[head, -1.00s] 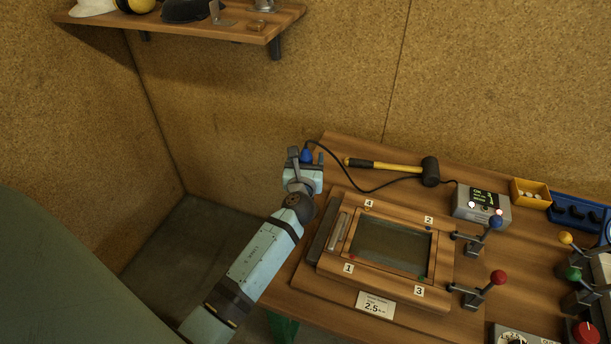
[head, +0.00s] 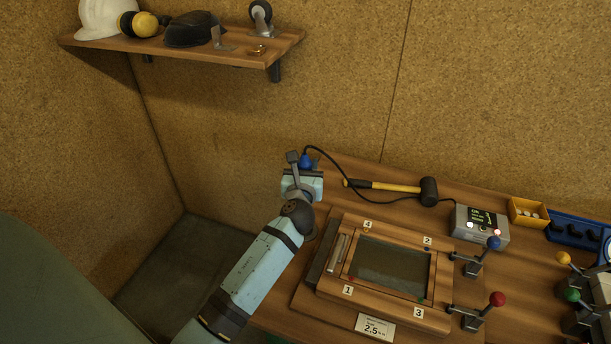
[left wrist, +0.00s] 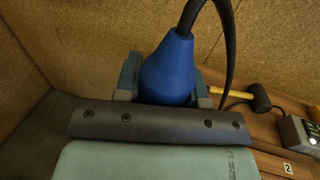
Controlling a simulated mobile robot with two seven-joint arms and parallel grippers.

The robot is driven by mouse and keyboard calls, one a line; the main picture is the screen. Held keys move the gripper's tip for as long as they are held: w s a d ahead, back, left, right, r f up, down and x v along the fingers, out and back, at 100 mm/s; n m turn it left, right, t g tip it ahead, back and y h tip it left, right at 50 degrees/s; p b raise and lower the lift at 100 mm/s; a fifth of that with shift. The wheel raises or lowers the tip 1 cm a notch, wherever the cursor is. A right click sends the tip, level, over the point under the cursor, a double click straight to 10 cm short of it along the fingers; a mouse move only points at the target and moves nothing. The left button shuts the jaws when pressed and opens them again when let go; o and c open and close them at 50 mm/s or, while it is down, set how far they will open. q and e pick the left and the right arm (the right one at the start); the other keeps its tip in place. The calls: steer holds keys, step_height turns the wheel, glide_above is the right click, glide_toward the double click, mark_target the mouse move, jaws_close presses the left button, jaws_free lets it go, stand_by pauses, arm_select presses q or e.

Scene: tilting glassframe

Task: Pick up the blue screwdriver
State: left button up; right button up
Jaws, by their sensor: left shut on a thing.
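The blue screwdriver (left wrist: 168,72) shows large in the left wrist view, its blue body between my left gripper's fingers, with a black cable leaving its top. In the head view its blue top (head: 305,161) shows just past my left gripper (head: 304,172). The left gripper is shut on it near the bench's back left corner. The fingers also show in the left wrist view (left wrist: 166,88). The screwdriver's lower end is hidden behind the gripper. My right gripper is in neither view.
A wooden frame with a dark glass pane (head: 391,268) lies on the bench, with red (head: 497,299) and blue knobbed clamps at its right. A mallet (head: 390,187) lies behind it. The cable runs to a grey control box (head: 480,224). A shelf (head: 190,46) hangs above left.

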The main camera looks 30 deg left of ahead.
arm_select(q)
step_height(320, 180, up, 15)
steer(key=p, duration=0.1)
steer(key=shift+f, duration=0.1)
steer(key=shift+o, duration=1.3)
steer(key=shift+c, duration=0.9)
step_height(320, 180, up, 11)
steer(key=p, duration=0.2)
steer(key=shift+p, duration=0.3)
